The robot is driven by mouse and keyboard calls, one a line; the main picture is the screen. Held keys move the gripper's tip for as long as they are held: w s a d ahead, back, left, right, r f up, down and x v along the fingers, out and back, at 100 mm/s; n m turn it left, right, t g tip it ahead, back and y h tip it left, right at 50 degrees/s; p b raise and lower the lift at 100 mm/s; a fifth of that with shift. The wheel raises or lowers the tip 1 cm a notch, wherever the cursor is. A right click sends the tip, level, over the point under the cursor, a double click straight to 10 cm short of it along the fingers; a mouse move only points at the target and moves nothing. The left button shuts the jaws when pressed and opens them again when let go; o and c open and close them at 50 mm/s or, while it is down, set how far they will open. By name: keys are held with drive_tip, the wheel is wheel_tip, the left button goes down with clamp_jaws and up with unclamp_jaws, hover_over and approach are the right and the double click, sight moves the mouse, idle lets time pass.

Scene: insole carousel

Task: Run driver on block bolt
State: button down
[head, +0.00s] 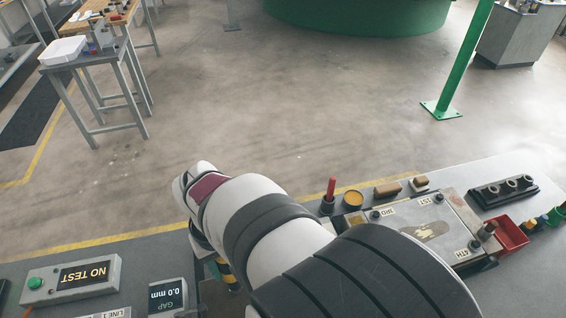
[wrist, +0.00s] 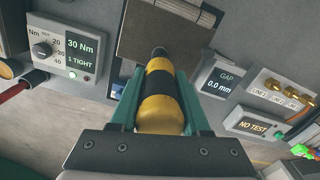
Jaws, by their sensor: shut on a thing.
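My gripper (wrist: 158,80) is shut on a yellow driver with a black band (wrist: 160,105). Its green fingers lie along both sides of the driver. The driver's dark nose points away from me, over the lower edge of a grey-brown plate (wrist: 150,30). I cannot tell whether the nose touches anything. No block bolt is clear in the wrist view. In the head view, my arm hides most of my gripper, and a yellow-and-black piece of the driver (head: 230,279) shows below the arm.
A torque box (wrist: 65,48) reads 30 Nm, 1 TIGHT. A gap display (wrist: 216,82) reads 0.0 mm, beside a NO TEST box (wrist: 258,126). In the head view, a plate with labelled bolts (head: 455,222), a red bin (head: 510,236) and a dark rack (head: 503,192) stand right.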

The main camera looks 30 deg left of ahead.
drive_tip(key=shift+r, duration=2)
